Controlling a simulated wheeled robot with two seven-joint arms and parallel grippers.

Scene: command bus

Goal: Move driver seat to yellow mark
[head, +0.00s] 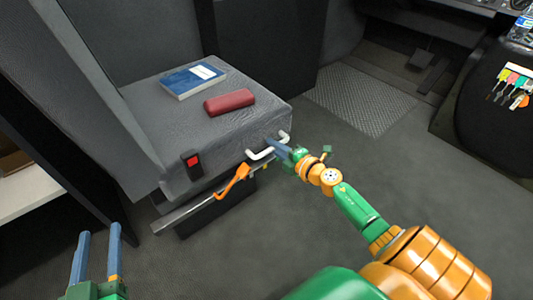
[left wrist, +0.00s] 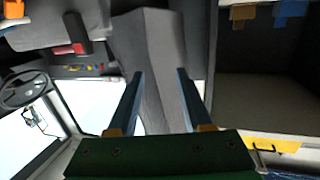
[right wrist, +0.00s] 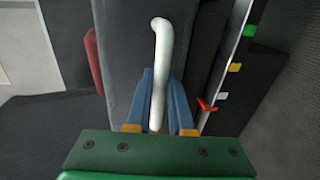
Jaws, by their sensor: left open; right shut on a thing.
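The grey driver seat (head: 225,125) stands at the upper left of the head view. A white handle (head: 258,153) sticks out from its side; it also shows in the right wrist view (right wrist: 162,45). My right gripper (head: 274,146) is shut on this handle. In the right wrist view, a rail (right wrist: 232,45) beside the seat carries a green mark (right wrist: 250,31), a yellow mark (right wrist: 235,67) and a white mark (right wrist: 223,96). A red pointer (right wrist: 207,105) sits nearest the white mark, below the yellow one. My left gripper (head: 97,235) is open and empty, low at the left.
A blue book (head: 192,80) and a red case (head: 229,102) lie on the seat. An orange lever (head: 233,181) and a red-buttoned buckle (head: 192,164) are at its side. The floor (head: 380,170) right of the seat is mostly clear. A dark console (head: 495,105) stands far right.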

